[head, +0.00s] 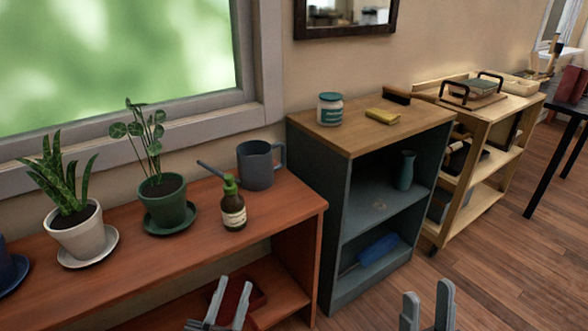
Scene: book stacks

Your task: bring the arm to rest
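My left gripper (233,288) is at the bottom of the head view, in front of the lower shelf of the reddish wooden bench. Its two grey fingers stand apart with nothing visible between them. My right gripper (428,292) is at the bottom, right of centre, over the wooden floor. Its fingers point up, apart and empty. Most of both arms is out of view.
The reddish bench (120,270) holds potted plants, a brown bottle (233,211) and a grey mug (258,167). A grey cabinet (335,290) and a wooden cart (462,218) stand to the right. A red tray (258,298) lies low in the bench.

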